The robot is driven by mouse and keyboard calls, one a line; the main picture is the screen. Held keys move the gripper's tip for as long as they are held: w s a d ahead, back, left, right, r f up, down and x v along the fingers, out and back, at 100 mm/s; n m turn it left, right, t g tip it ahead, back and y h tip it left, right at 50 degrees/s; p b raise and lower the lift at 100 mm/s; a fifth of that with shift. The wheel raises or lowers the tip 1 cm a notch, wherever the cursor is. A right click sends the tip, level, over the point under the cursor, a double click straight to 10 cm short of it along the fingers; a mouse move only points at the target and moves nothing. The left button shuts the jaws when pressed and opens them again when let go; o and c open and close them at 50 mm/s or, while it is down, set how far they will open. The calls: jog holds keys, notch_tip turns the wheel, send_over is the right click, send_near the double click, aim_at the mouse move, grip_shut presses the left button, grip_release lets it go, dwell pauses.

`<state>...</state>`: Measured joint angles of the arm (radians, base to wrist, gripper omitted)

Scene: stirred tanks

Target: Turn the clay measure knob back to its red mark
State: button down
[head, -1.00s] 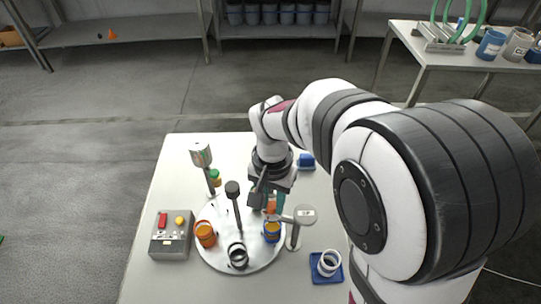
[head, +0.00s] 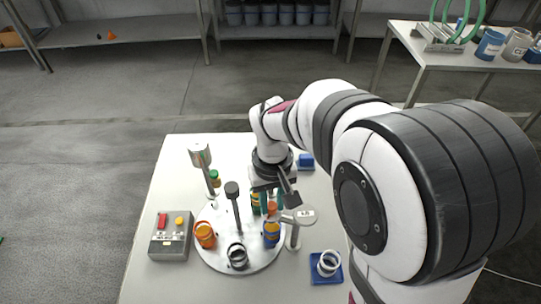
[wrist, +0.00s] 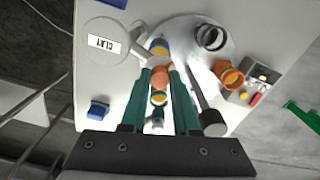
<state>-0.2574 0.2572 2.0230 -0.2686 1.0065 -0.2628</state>
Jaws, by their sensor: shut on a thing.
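The clay measure (head: 300,214) is a pale grey post with a round head at the right side of the round plate. In the wrist view its head (wrist: 103,43) carries a CLAY label. A salmon-orange knob (wrist: 158,76) sits beside this head; it also shows in the head view (head: 272,208). My gripper (wrist: 160,70) is shut on the knob, with one teal finger on each side of it. In the head view my gripper (head: 272,205) points down at the plate, left of the measure's head. I cannot make out the red mark.
A white round plate (head: 222,262) holds an orange jar (head: 205,236), a blue jar (head: 271,238) and a dark open jar (head: 237,257). A dark-topped post (head: 233,190) stands close left of my gripper. A button box (head: 170,243) is at left, a blue tray (head: 340,273) at right.

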aim_at(272, 206)
dwell(0.3)
jog(key=c, duration=0.7)
grip_release()
jog(key=shift+o, duration=0.2)
notch_tip(272, 206, up, 16)
jog(key=shift+f, duration=0.1)
jog(key=s+d+f+m+y, duration=0.1)
jog(key=s+f+m, duration=0.3)
jog(key=s, duration=0.6)
jog(key=s+d+f+m, duration=0.4)
jog(key=s+f, duration=0.1)
jog(key=s, duration=0.4)
jog(key=shift+s+f+y, duration=0.4)
